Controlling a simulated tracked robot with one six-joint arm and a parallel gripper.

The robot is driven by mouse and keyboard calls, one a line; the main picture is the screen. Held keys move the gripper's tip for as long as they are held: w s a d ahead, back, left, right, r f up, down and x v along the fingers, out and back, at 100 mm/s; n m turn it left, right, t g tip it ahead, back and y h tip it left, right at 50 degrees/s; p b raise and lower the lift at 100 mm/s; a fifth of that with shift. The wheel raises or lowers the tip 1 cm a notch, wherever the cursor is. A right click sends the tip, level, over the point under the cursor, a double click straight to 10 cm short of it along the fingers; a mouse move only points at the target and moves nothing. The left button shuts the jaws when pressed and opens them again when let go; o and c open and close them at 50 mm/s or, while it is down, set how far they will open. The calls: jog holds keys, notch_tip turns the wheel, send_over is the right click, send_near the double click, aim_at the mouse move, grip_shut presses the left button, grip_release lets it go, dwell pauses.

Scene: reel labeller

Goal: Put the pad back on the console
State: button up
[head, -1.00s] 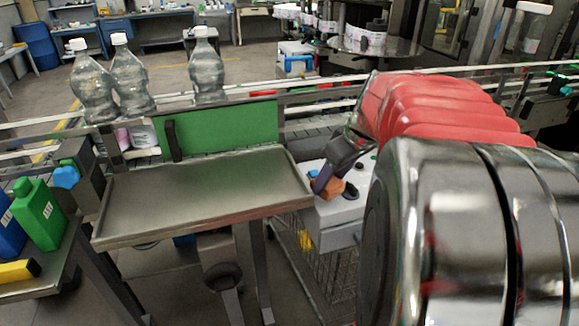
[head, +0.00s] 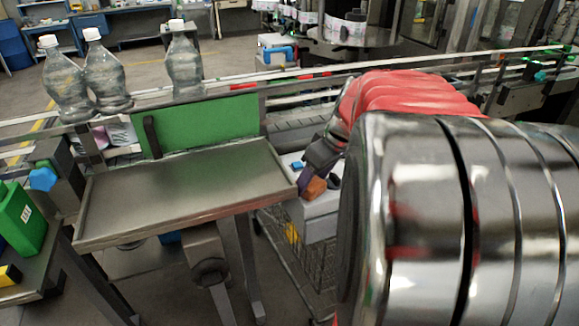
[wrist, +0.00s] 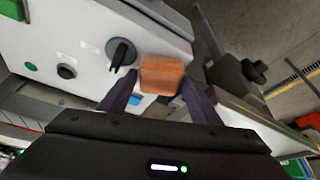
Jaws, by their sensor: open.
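The pad appears to be the orange-brown block (head: 316,187), also in the wrist view (wrist: 162,75). It sits at the near edge of the console (head: 320,228), a pale box with buttons and a black knob, also in the wrist view (wrist: 85,30). My gripper (head: 305,178) is open, its dark purple fingers on either side of the block in the wrist view (wrist: 160,88). I cannot tell whether the block touches the console's top or the fingers. My arm hides the console's right part in the head view.
A steel tray table (head: 185,190) stands just left of the console, with a green panel (head: 200,125) behind it. Several clear bottles (head: 184,65) stand by the conveyor rail. A wire basket (head: 295,250) is below the console.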

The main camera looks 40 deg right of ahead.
jog(key=v, duration=1.2)
dwell(0.6)
jog(key=s+a+f, duration=0.1)
jog(key=a+f, duration=0.2)
jog(key=a, duration=0.6)
jog(key=s+a+f, duration=0.2)
jog(key=a+f, duration=0.1)
jog(key=a, duration=0.6)
jog(key=s+a+f+m+t, duration=0.1)
jog(key=a+f, duration=0.3)
jog(key=a, duration=0.5)
jog(key=shift+s+a, duration=0.2)
jog(key=shift+s, duration=0.2)
